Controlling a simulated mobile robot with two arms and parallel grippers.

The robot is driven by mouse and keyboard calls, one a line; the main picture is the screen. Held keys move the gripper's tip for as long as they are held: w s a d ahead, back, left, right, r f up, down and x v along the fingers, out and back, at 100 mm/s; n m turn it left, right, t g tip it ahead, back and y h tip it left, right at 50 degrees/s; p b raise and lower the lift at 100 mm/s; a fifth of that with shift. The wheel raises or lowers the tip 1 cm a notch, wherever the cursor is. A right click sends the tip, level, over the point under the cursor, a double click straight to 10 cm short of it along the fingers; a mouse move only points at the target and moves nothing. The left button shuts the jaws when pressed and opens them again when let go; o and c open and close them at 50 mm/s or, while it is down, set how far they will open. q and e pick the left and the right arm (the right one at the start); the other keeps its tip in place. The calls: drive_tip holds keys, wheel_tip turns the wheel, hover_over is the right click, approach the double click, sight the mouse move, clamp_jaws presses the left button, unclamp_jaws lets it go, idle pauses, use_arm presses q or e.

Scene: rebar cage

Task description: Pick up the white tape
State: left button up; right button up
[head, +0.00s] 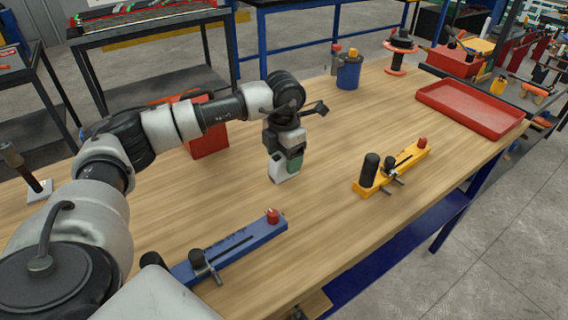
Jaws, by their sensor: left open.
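A small white and green block, which looks like the white tape (280,170), stands on the wooden table (330,215) near the middle of the head view. My left gripper (286,148) points down right over it, with its jaws open. The gripper hides the upper part of the tape. I cannot tell whether the fingers touch it. My right gripper is out of view.
A blue bar tool (235,247) lies in front and a yellow one (395,168) to the right. A red box (208,140) stands behind my left arm. A blue cup (348,73), a spool (401,52) and a red tray (472,108) are farther back.

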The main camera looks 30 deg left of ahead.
use_arm(q)
drive_tip(key=c, duration=1.1)
drive_tip(key=shift+c, duration=0.3)
drive_tip(key=shift+r, duration=0.15)
